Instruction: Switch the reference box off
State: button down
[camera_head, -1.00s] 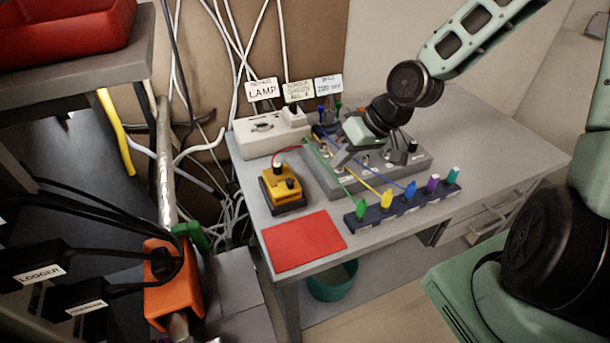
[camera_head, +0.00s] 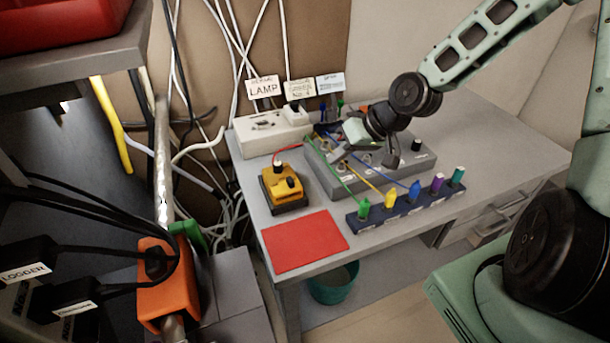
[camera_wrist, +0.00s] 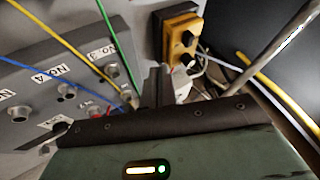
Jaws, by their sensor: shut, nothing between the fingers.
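No box in view carries a readable "reference" label, so I cannot tell which is the reference box. A yellow box (camera_head: 283,184) with a dark base and black knobs stands on the table; it also shows in the wrist view (camera_wrist: 182,38). A grey panel box (camera_head: 327,178) with sockets and coloured wires stands to its right; in the wrist view its face (camera_wrist: 38,62) shows labels No. 3 and No. 4. My gripper (camera_head: 334,156) is over the grey box. In the wrist view its closed fingers (camera_wrist: 155,84) are beside the No. 3 end, holding nothing. The arm hides part of the box.
A white box (camera_head: 262,142) under a LAMP sign stands behind. A dark rack (camera_head: 375,220) with several coloured plugs lies in front, with wires running to the grey box. A red mat (camera_head: 304,241) lies at the front left. The table's right side (camera_head: 490,140) is clear.

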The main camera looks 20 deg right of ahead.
aim_at(290, 180)
jog(key=b+x, duration=0.1)
jog(key=x, duration=0.5)
jog(key=shift+a+f, duration=0.15)
jog(key=shift+a, duration=1.1)
jog(key=shift+w+a+f, duration=0.1)
jog(key=shift+a, duration=0.8)
jog(key=shift+a, duration=1.45)
jog(key=shift+d, duration=0.15)
